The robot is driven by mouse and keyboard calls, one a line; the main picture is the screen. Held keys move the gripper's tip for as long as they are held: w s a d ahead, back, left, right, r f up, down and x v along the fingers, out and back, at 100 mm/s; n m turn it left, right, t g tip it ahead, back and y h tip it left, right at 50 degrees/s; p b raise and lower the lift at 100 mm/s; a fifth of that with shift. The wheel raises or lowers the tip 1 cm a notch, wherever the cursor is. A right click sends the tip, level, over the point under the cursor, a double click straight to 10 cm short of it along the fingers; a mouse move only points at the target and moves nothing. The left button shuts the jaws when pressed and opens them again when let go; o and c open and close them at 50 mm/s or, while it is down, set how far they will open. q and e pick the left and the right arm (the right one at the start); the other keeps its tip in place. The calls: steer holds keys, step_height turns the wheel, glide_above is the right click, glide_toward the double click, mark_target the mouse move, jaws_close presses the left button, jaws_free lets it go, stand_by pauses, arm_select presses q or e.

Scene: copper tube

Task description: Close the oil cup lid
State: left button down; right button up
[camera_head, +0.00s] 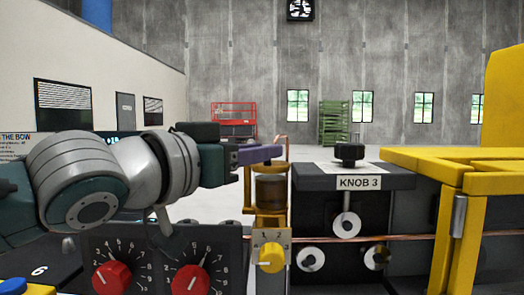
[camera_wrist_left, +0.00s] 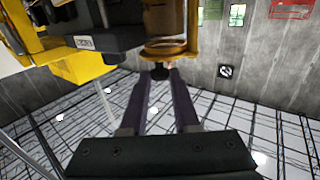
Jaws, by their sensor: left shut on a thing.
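The oil cup (camera_head: 271,190) is a clear cylinder with amber contents in a yellow mount, in the middle of the head view. Its yellow top part also shows in the wrist view (camera_wrist_left: 165,50). My left gripper (camera_head: 262,154) reaches in from the left at the top of the cup, partly hiding it. In the wrist view its two purple-grey fingers (camera_wrist_left: 160,78) have a small dark knob (camera_wrist_left: 160,71) between their tips, next to the cup's top. The gripper is shut on this knob. Whether the lid sits fully flat is hard to tell. My right gripper is out of view.
A dark box labelled KNOB 3 (camera_head: 359,183), with a black knob (camera_head: 349,152) on top, stands right of the cup. A yellow frame (camera_head: 450,165) is further right. Two red dials (camera_head: 190,281) are on a panel below my left arm. A yellow knob (camera_head: 271,257) is below the cup.

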arm_select(q)
steer(key=shift+d+n+y, duration=0.3)
steer(key=shift+d+y, duration=0.1)
steer(key=shift+w+d+n+t+y+b, duration=0.1)
steer(key=shift+d+n+t+y+b, duration=0.1)
steer(key=shift+n+t+y, duration=0.3)
steer(key=shift+w+d+n+t+y+b, duration=0.1)
steer(key=shift+n+t+y+b, duration=0.1)
steer(key=shift+n+t+y, duration=0.3)
steer(key=shift+a+y, duration=0.1)
steer(key=shift+y, duration=0.4)
steer(key=c, duration=0.7)
jaws_free()
steer(key=b+v, duration=0.1)
steer(key=v, duration=0.9)
steer(key=shift+w, duration=0.1)
